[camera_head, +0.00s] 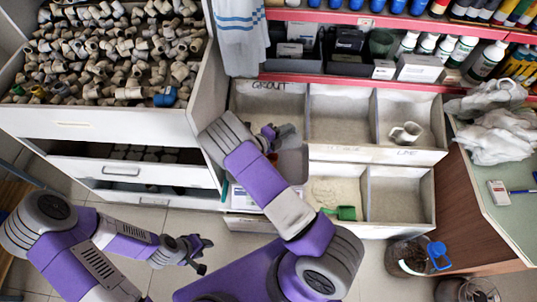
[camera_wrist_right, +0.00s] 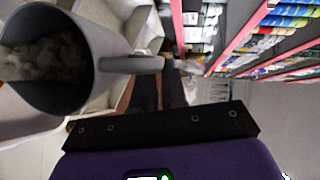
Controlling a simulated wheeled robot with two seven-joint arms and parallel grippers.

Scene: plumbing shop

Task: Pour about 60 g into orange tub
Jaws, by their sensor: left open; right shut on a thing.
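My right gripper (camera_head: 268,134) is above the bins in the head view, shut on a grey scoop (camera_head: 287,132). In the right wrist view the scoop (camera_wrist_right: 122,62) is large at the left, with its handle pointing right and pale lumpy material inside. I see no stream leaving it. My left gripper (camera_head: 194,254) is open and empty, low over the floor at the left. I cannot make out the orange tub for certain; my right arm covers part of the area below the scoop.
Pale bins (camera_head: 342,115) hold powder, one labelled GROUT; a beige jug (camera_head: 406,133) and a green scoop (camera_head: 346,212) lie in them. A drawer cabinet (camera_head: 110,124) of pipe fittings is at left. A counter (camera_head: 500,205) with white bags (camera_head: 492,137) is at right.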

